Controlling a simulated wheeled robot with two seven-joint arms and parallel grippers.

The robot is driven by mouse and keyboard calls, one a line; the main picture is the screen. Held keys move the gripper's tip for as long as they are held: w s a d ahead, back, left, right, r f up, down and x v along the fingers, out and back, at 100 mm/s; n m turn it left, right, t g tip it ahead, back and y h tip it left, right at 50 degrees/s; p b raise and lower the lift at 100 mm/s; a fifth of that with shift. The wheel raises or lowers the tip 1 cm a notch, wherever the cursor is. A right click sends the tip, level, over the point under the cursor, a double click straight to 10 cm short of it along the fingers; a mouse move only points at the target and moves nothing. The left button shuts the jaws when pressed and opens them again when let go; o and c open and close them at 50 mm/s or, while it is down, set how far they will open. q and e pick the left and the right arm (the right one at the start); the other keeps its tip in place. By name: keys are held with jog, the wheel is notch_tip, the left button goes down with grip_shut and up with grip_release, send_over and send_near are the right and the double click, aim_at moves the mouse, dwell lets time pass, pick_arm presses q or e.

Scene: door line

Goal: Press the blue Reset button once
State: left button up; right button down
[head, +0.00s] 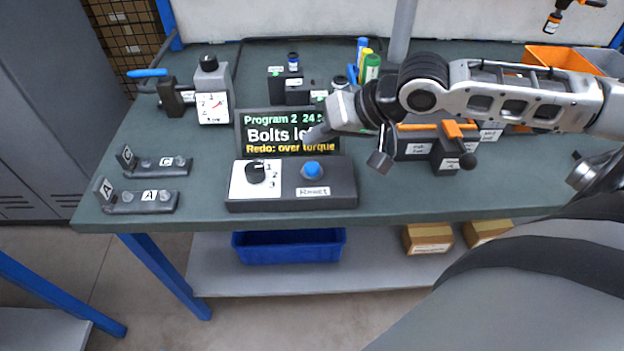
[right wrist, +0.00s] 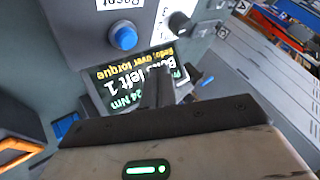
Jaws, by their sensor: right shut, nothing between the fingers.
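The blue Reset button (head: 311,169) sits on the right part of a dark control box (head: 335,190), above a white label reading "Reset". In the right wrist view the button (right wrist: 123,38) shows at the upper left, uncovered. My right gripper (head: 309,138) is shut and empty. Its fingertips are above and behind the button, in front of the display, and appear apart from the button. In the right wrist view its shut fingers (right wrist: 158,86) point toward the box and overlap the display. My left gripper is not in view.
A rotary knob (head: 255,172) marked 1, 2, 3 is left of the button. The display (head: 262,122) behind the box reads "Bolts left" and "Redo: over torque". A torque gauge (head: 212,105) and labelled brackets (head: 140,200) stand left. A dark holder with an orange part (head: 415,150) is right.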

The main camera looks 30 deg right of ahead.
aim_at(318, 168)
notch_tip(318, 168, down, 2)
jog(key=shift+f+b, duration=0.1)
jog(key=shift+b, duration=0.55)
jog(key=shift+f+p, duration=0.1)
jog(key=shift+p, duration=0.2)
jog(key=shift+f, duration=0.7)
dwell(0.6)
jog(key=shift+f, duration=0.15)
jog(key=shift+f, duration=0.3)
